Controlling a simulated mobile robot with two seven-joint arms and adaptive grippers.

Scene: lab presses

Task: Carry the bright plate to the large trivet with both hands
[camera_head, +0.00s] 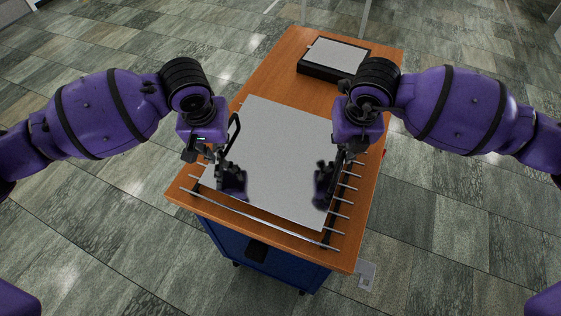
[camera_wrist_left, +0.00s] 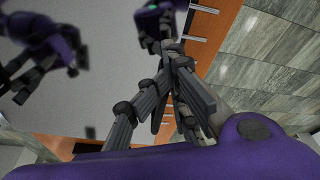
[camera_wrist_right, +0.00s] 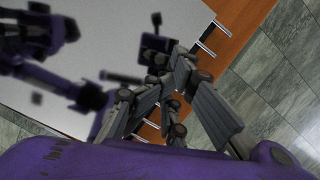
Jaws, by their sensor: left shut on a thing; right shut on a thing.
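The bright plate (camera_head: 275,125) is a large, light grey, mirror-like square sheet lying over the large trivet (camera_head: 345,211), a rack of thin metal rods that stick out along its sides and front. I cannot tell whether the plate rests on the rods or hovers just above. My left gripper (camera_head: 217,168) is shut on the plate's left edge, and my right gripper (camera_head: 343,165) is shut on its right edge. The plate also shows in the left wrist view (camera_wrist_left: 105,100) and the right wrist view (camera_wrist_right: 105,40). Blurred dark reflections of my grippers show on it.
The wooden tabletop (camera_head: 283,60) sits on a blue cabinet (camera_head: 270,258). At the back stands a low black device (camera_head: 318,70) with a smaller grey plate (camera_head: 338,53) on top. Bare wood lies between it and the bright plate. Tiled floor surrounds the table.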

